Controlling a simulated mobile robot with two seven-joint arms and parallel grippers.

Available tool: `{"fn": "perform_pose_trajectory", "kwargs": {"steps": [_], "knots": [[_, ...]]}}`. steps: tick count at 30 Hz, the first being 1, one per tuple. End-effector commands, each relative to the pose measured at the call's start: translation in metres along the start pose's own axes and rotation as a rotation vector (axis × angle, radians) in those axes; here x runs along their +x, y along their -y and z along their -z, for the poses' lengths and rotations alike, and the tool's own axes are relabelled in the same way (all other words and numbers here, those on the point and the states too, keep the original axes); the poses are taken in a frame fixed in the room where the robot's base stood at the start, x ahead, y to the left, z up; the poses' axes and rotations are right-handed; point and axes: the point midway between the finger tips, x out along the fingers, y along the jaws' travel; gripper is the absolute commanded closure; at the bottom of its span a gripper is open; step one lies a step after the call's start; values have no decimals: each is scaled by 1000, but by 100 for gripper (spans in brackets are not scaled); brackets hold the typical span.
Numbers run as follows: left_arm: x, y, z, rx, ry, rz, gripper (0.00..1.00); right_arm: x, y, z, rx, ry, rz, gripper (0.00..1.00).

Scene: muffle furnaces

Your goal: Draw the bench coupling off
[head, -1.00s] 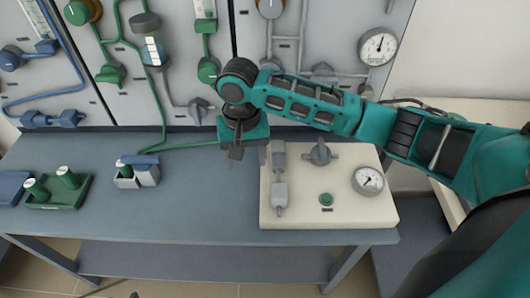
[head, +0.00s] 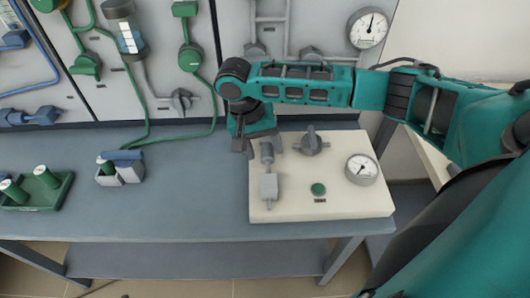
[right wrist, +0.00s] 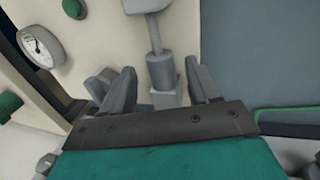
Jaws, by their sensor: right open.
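The bench coupling (head: 267,153) is a grey cylinder joined by a thin stem to a grey block (head: 269,187), on the left part of the cream bench panel (head: 320,208). My right gripper (head: 246,146) is open at the panel's back left edge, beside the coupling's far end. In the right wrist view, the jaws (right wrist: 163,86) stand apart, with the coupling (right wrist: 160,71) appearing between them. I cannot tell whether they touch it or how deep they reach. My left gripper is not in view.
On the panel are a grey valve knob (head: 311,142), a green button (head: 318,189) and a gauge (head: 361,169). To the left stand a small holder (head: 122,173) and a green tray (head: 40,190). The bench (head: 190,205) between holder and panel is clear.

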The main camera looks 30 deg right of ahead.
Motion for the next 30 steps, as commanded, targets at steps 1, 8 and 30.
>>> {"fn": "perform_pose_trajectory", "kwargs": {"steps": [1, 8, 30], "knots": [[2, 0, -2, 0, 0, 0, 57, 7, 0, 0, 1, 0, -1, 40], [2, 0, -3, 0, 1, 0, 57, 20, 0, 0, 0, -1, 0, 40], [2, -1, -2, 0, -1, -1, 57, 19, 0, 0, -1, -1, 0, 87]]}}
